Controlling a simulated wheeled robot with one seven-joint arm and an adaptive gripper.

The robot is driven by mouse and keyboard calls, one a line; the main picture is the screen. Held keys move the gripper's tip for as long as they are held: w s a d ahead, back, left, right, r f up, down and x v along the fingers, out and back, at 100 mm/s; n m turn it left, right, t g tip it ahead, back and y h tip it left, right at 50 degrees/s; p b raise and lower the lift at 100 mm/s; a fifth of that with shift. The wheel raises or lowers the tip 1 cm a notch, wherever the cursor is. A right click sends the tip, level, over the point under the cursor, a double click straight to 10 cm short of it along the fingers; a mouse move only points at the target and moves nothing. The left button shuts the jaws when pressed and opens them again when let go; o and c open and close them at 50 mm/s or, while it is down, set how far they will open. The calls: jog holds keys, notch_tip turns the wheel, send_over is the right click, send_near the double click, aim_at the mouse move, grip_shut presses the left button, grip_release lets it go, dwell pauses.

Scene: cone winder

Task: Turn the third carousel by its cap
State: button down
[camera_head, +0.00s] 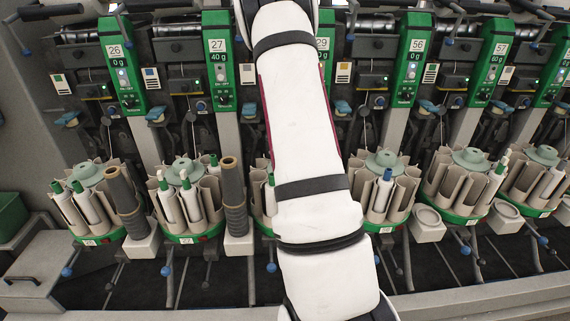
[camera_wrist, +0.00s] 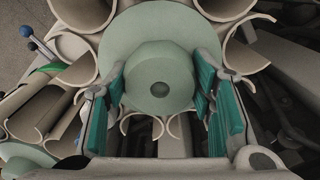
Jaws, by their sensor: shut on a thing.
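The third carousel (camera_head: 261,196) is mostly hidden behind my arm in the head view; only its left edge shows. In the wrist view its pale green cap (camera_wrist: 150,62) fills the upper middle, a round disc with a faceted knob and a dark centre hole. Beige curved pockets (camera_wrist: 84,64) ring the cap. My gripper (camera_wrist: 158,88) has its teal-padded fingers on the left and right sides of the knob and is shut on it. The head view does not show my gripper.
Similar carousels stand on both sides, the second (camera_head: 181,239) to the left and another (camera_head: 385,228) to the right. Tall dark cones (camera_head: 233,190) stand beside the left ones. Green numbered panels (camera_head: 219,65) rise behind. A green bin (camera_head: 12,214) is at far left.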

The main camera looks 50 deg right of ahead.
jog(key=m+b, duration=0.1)
jog(key=m, duration=0.3)
jog(key=shift+w+m, duration=0.1)
jog(key=shift+m, duration=0.3)
dwell(0.4)
jog(key=c, duration=0.7)
grip_release()
notch_tip(320, 180, up, 12)
dwell(0.3)
